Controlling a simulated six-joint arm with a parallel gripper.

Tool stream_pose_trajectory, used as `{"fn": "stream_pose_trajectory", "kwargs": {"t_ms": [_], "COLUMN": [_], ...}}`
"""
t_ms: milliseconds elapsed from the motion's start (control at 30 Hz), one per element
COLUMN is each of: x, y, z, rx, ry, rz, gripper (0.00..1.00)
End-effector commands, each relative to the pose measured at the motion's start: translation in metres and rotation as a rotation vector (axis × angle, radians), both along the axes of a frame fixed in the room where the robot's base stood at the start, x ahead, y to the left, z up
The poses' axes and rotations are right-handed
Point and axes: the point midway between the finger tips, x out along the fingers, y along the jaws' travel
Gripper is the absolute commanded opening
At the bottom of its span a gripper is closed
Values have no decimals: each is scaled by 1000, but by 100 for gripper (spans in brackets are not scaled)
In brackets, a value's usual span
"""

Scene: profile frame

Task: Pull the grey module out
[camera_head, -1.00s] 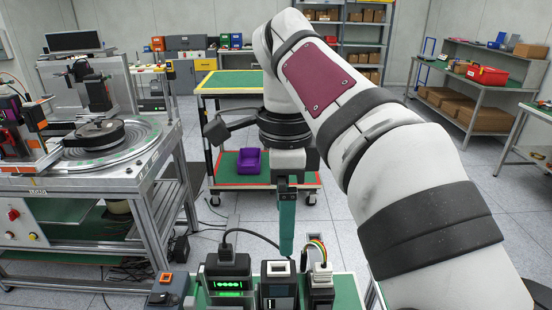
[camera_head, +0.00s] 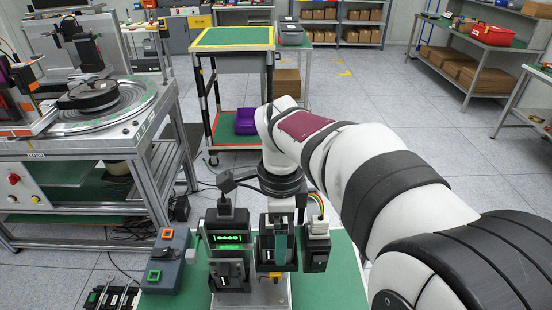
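Three modules stand side by side on a metal frame (camera_head: 262,294) on the green bench. The left one (camera_head: 229,240) is dark with a lit green display and a cable plugged in on top. The middle one (camera_head: 264,262) has a grey and black body and is partly covered by my gripper. The right one (camera_head: 317,250) is black and white with coloured wires on top. I cannot tell for certain which module is the grey one.
A grey button box (camera_head: 166,262) with an orange and a green button stands left of the modules. Green bench top (camera_head: 340,280) is free to the right. A black cable runs behind the left module. A purple bin (camera_head: 252,121) sits on a trolley shelf farther back.

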Motion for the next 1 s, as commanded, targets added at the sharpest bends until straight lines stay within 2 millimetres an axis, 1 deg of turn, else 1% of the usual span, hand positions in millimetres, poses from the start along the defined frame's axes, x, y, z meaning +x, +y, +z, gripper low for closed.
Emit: {"fn": "stream_pose_trajectory", "kwargs": {"t_ms": [67,200,367,400,567,600,767,1000], "x": [0,0,0,0,0,0,0,0], "y": [0,0,0,0,0,0,0,0], "z": [0,0,0,0,1,1,1,10], "rx": [0,0,0,0,0,0,0,1], "ry": [0,0,0,0,0,0,0,-1], "rz": [0,0,0,0,0,0,0,-1], "gripper": [98,72,44,36,8,0,0,0]}}
